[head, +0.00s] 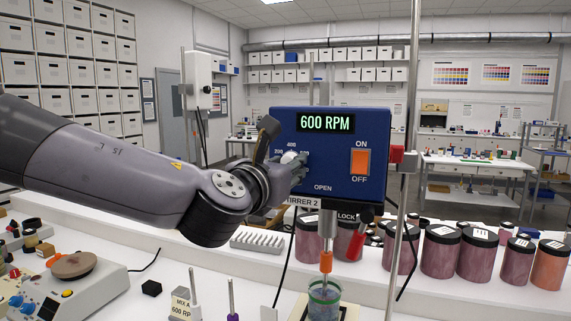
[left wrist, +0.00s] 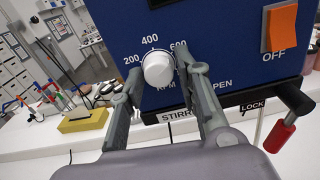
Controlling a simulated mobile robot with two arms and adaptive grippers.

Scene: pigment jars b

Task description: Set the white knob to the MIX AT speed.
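The white knob (head: 291,157) is on the front of the blue stirrer box (head: 375,125), whose display (head: 325,121) reads 600 RPM. In the left wrist view the knob (left wrist: 158,70) sits below a dial marked 200, 400 and 600; I cannot make out its pointer. My left gripper (head: 284,166) is at the knob. In the left wrist view its fingers (left wrist: 160,80) stand apart on either side of the knob, with small gaps showing. My right gripper is out of view.
An orange ON/OFF switch (head: 361,162) is on the box's right. A red-handled LOCK lever (head: 357,241) is below it. A beaker (head: 324,298) stands under the stirrer shaft. Several dark-lidded jars (head: 440,255) line the bench at right. A metal rod (head: 405,190) rises beside the box.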

